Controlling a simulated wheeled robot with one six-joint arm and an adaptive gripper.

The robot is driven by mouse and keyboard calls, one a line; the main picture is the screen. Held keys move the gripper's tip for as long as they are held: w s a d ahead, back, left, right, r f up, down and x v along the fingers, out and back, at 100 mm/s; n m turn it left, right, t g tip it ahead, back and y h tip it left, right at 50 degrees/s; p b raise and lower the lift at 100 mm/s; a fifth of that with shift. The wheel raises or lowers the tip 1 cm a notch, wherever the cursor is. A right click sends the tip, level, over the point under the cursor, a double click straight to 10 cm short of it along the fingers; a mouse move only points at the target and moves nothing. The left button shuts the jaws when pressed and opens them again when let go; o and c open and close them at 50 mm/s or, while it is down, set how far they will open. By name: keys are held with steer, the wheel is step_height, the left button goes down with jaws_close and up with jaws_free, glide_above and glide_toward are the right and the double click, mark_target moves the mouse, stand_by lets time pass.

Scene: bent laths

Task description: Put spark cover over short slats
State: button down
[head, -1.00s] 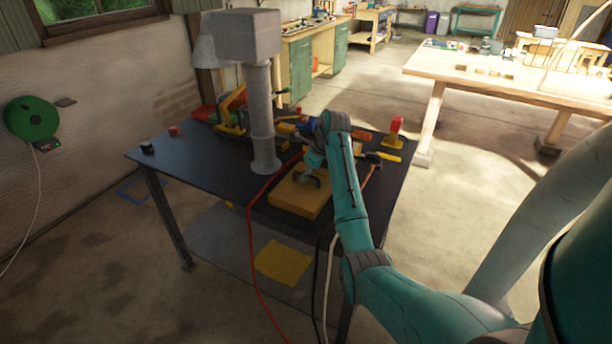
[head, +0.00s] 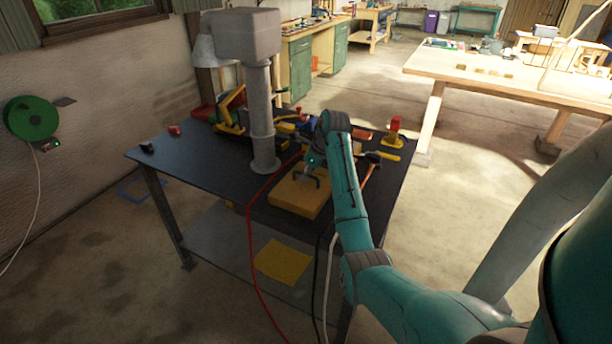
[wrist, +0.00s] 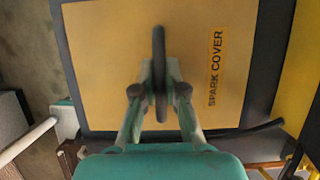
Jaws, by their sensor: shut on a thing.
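The spark cover (wrist: 110,50) is a flat yellow lid labelled "SPARK COVER", with a dark upright handle (wrist: 159,60) in its middle. In the head view the spark cover (head: 290,198) is at the front part of the black-topped table. My gripper (wrist: 159,97) is shut on the handle, and it also shows above the cover in the head view (head: 312,176). I cannot tell whether the cover rests on the table or hangs just above it. I cannot make out the short slats in either view.
A grey column (head: 261,115) with a box head stands on the table (head: 190,165) left of the cover. A yellow tool (head: 230,115) and a red-and-yellow object (head: 394,132) are farther back. A red cable (head: 252,225) hangs over the front edge. The table's left part is mostly clear.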

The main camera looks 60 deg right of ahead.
stand_by(0.3)
steer(key=c, duration=1.2)
jaws_free()
steer(key=shift+o, duration=0.2)
steer(key=shift+f, duration=0.1)
steer(key=shift+r, duration=0.55)
step_height(320, 180, up, 7)
steer(key=shift+w+f, duration=0.1)
steer(key=shift+f, duration=0.05)
steer(key=w+a+n, duration=0.1)
steer(key=w+a, duration=0.4)
steer(key=a, duration=0.4)
steer(key=w+a+f+n+y, duration=0.1)
steer(key=w+a+n, duration=0.1)
steer(key=w+a, duration=0.3)
steer(key=w+a+f+n, duration=0.1)
steer(key=w+a, duration=0.5)
steer(key=a, duration=0.7)
steer(key=shift+n+g+y, duration=0.4)
steer(key=shift+n, duration=0.2)
